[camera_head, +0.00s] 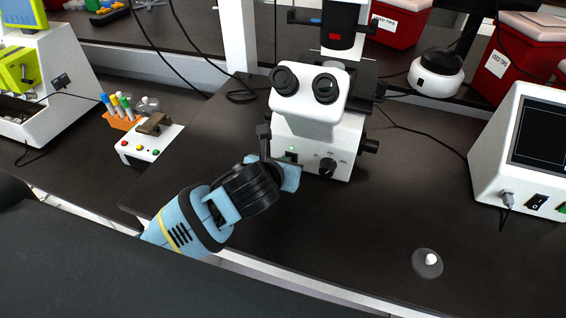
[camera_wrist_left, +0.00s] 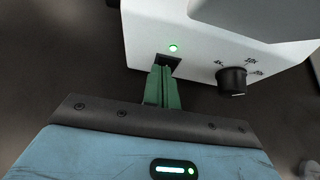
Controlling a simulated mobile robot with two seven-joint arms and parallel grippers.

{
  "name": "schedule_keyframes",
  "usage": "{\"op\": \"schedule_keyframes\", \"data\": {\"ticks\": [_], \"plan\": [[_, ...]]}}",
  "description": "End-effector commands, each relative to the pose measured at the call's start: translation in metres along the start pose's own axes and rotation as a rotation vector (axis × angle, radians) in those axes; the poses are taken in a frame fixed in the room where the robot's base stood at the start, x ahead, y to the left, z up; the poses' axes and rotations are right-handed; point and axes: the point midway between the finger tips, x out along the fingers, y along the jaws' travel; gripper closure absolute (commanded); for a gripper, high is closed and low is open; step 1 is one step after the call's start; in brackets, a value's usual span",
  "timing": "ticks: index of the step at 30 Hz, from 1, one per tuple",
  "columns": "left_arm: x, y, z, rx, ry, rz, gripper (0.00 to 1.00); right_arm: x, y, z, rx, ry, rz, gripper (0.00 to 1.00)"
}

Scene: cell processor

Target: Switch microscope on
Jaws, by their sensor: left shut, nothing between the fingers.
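The white microscope (camera_head: 318,130) stands on the dark bench at the centre of the head view, with two black eyepieces at its top. In the left wrist view, the microscope's white base (camera_wrist_left: 195,28) shows a lit green light (camera_wrist_left: 173,47), a black switch (camera_wrist_left: 169,60) below it and a black knob (camera_wrist_left: 232,80) to the right. My left gripper (camera_wrist_left: 162,72) is shut and empty, its green fingertips at the switch and partly hiding it. In the head view, my left gripper (camera_head: 288,160) is at the base's lower left front. My right gripper is not in view.
A small white box with coloured buttons (camera_head: 150,145) and a rack of tubes (camera_head: 122,118) stand at the left. A white device with a screen (camera_head: 525,150) stands at the right. A small round disc (camera_head: 427,263) lies on the bench front right. The bench between is mostly clear.

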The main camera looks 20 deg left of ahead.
Motion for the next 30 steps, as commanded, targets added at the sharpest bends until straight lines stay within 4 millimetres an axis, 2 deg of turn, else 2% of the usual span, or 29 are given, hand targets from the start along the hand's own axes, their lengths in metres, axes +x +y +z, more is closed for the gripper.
{"op": "schedule_keyframes", "data": {"ticks": [14, 30], "plan": [[-0.008, 0.000, 0.013, 0.000, -0.002, -0.001, 1.00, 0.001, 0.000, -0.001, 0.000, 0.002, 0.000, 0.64], [-0.007, 0.002, 0.015, 0.001, -0.001, 0.001, 1.00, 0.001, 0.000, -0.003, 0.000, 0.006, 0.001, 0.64]]}}
